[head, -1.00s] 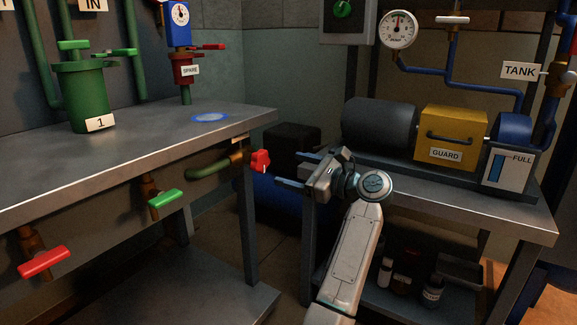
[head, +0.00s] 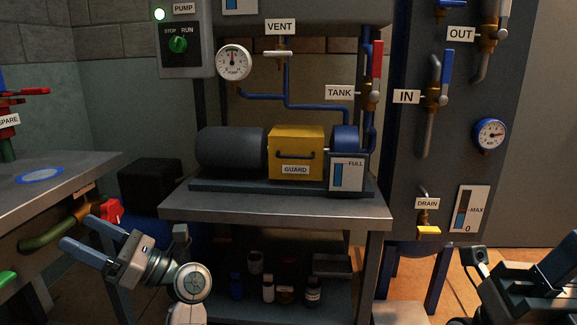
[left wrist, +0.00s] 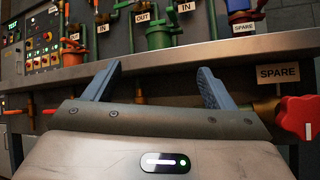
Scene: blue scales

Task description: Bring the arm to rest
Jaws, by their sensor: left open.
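My left gripper (head: 76,231) is open and empty at the lower left of the head view, its two blue fingers pointing left and spread apart. In the picture it lies just below the red knob (head: 110,211) under the left bench. In the left wrist view my gripper's open fingers (left wrist: 160,78) have nothing between them; a bench edge runs behind them. The red knob shows there at the right (left wrist: 303,119), beside the right finger and apart from it. My right gripper (head: 558,268) shows partly at the lower right corner; its jaw opening is cut off.
The left bench (head: 85,172) carries a blue ring mark. The middle bench (head: 285,205) holds the motor, yellow guard (head: 296,150) and FULL gauge box, with bottles on its lower shelf. A dark panel (head: 450,150) with IN, OUT and DRAIN valves stands right.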

